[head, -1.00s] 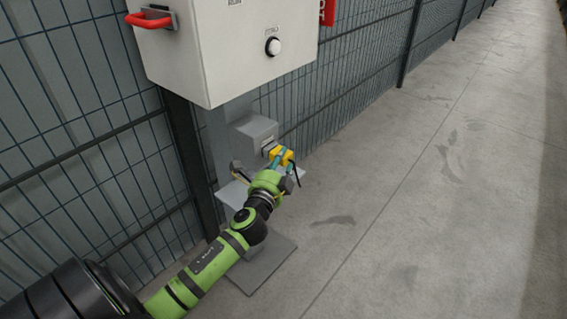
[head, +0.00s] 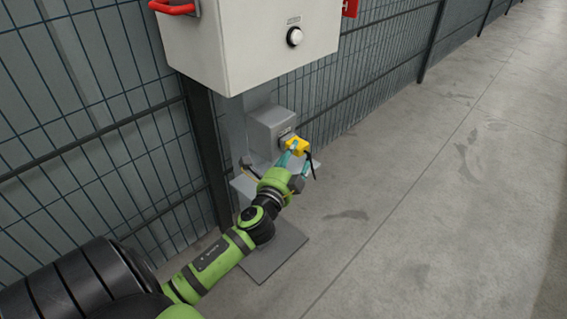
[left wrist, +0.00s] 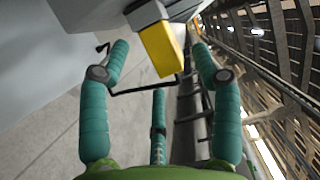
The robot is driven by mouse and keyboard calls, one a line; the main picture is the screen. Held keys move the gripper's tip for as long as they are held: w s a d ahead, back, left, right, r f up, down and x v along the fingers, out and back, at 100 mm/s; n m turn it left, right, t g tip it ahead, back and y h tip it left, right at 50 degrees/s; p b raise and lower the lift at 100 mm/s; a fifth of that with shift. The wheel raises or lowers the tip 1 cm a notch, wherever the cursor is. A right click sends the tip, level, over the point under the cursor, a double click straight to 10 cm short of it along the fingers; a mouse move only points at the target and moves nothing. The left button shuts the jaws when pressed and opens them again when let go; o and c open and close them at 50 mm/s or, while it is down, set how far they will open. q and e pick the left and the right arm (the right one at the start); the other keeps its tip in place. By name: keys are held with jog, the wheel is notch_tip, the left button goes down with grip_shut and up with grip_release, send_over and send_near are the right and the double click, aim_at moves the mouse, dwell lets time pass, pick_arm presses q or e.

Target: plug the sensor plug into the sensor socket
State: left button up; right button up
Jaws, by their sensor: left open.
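The yellow sensor plug (head: 297,146) sits at the sensor socket on the front of a grey box (head: 268,128) and points into it. In the left wrist view the plug (left wrist: 161,50) has a grey collar (left wrist: 146,15) against the box; how deep it sits I cannot tell. A black cable hangs from the plug. My left gripper (head: 292,160) is open, just in front of the plug, its teal fingers spread. In the left wrist view the gripper (left wrist: 160,68) has fingers on both sides, clear of the plug. My right gripper is not in view.
A white cabinet (head: 250,45) with a red handle and a knob hangs above the box. A grey shelf (head: 243,186) lies below it. A mesh fence (head: 85,120) runs behind. The concrete floor (head: 420,200) to the right is clear.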

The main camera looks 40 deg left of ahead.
pick_arm(q)
jog(key=v, duration=0.9)
dwell(0.7)
